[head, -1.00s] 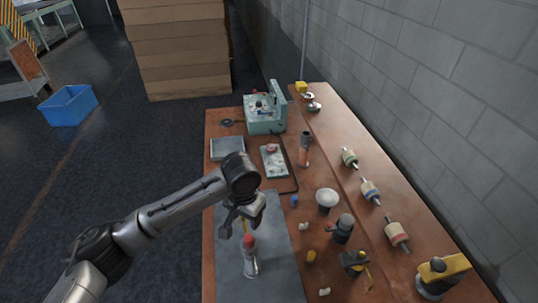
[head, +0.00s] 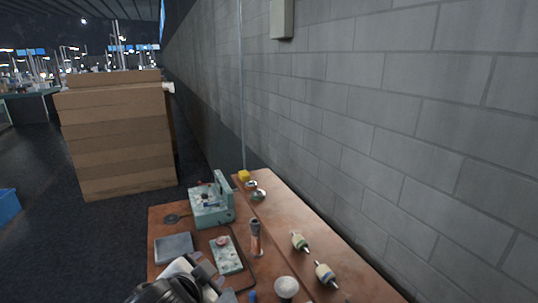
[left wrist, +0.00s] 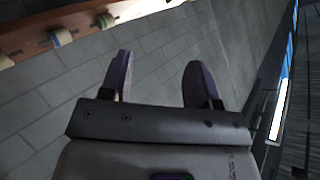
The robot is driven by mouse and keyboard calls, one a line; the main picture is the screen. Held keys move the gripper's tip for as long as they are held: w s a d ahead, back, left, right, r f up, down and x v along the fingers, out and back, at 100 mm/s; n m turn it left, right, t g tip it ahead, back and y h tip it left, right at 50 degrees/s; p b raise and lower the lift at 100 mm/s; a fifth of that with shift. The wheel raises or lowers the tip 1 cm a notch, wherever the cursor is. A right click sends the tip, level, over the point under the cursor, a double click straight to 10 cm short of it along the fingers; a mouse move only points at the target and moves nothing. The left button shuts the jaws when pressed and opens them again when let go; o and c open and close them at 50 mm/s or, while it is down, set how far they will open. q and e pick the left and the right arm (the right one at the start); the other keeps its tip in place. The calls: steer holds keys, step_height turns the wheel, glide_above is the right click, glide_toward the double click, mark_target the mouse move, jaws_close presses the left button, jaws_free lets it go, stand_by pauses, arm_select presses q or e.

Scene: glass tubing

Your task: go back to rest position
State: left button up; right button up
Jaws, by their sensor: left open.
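My left gripper (head: 207,276) is at the bottom left of the head view, in front of the near part of the workbench (head: 295,210). Only the end of the arm shows there. In the left wrist view my left gripper (left wrist: 158,72) has its two dark fingers spread apart with nothing between them. It points toward the grey block wall (left wrist: 155,60). My right gripper is in neither view.
A teal machine (head: 210,205), grey plate (head: 173,248), tray with a pale block (head: 226,254), and orange-and-grey cylinder (head: 256,238) stand on the bench. Banded rollers (head: 300,242) lie near the wall (head: 400,110). Stacked boxes (head: 115,135) stand behind left.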

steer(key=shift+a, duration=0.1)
arm_select(q)
steer(key=s+a+f+n+g+y, duration=0.1)
steer(key=s+a+f+n, duration=0.25)
steer(key=s+f, duration=0.5)
steer(key=s+a+f+n+g, duration=0.1)
steer(key=s+a+f+n, duration=0.2)
steer(key=s+a+f, duration=0.35)
steer(key=s+d+f+n+g, duration=0.1)
steer(key=s+f+g, duration=0.5)
steer(key=s+f, duration=1.4)
arm_select(e)
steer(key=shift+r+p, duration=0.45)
steer(key=shift+p, duration=0.05)
arm_select(q)
step_height(320, 180, up, 14)
steer(key=p, duration=1.4)
steer(key=shift+s+r+g, duration=0.25)
steer(key=shift+g, duration=0.05)
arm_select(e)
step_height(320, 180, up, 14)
